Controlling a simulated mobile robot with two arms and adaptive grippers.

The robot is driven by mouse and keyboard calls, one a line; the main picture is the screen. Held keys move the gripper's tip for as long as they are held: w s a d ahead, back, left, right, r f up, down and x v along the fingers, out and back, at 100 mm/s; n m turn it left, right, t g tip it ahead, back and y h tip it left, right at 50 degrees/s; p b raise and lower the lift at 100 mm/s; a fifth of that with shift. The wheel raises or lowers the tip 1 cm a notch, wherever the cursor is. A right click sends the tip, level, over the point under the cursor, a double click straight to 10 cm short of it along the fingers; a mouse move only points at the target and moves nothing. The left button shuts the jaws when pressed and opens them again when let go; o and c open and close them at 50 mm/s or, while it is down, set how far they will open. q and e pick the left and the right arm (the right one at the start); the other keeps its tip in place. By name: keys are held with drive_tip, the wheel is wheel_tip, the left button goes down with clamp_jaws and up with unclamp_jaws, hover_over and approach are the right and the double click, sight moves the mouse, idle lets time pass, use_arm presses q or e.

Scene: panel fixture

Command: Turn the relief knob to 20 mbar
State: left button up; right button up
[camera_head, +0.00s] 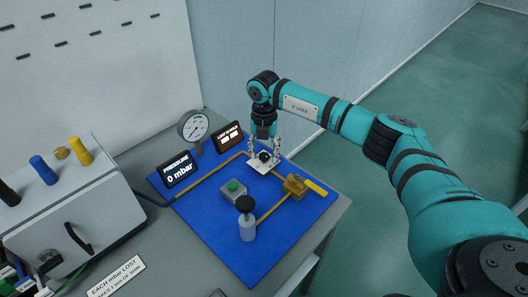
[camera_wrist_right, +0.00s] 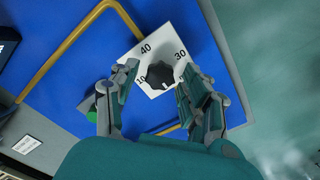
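The relief knob (camera_head: 264,156) is a black knob on a white dial plate (camera_head: 257,166) at the back right of the blue panel. In the right wrist view, the knob (camera_wrist_right: 160,75) sits on the plate (camera_wrist_right: 176,35), with 40, 30 and 10 readable around it. The 20 mark cannot be seen, and I cannot tell where the knob points. My right gripper (camera_head: 265,147) is above the plate, pointing down. In the wrist view its fingers (camera_wrist_right: 158,80) stand apart on either side of the knob, with gaps visible. The pressure display (camera_head: 179,170) reads 0 mbar. My left gripper is out of view.
The blue panel (camera_head: 220,228) also carries a round gauge (camera_head: 194,126), a loss display (camera_head: 229,137), a green button (camera_head: 233,187), a black-topped valve (camera_head: 246,218) and a yellow-handled brass valve (camera_head: 298,187), with brass pipes. A grey box (camera_head: 75,205) stands at left.

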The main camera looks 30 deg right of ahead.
sight(264, 155)
drive_tip(key=shift+o, duration=0.2)
wheel_tip(264, 155, up, 12)
idle(0.5)
drive_tip(key=shift+f, duration=0.1)
idle(0.3)
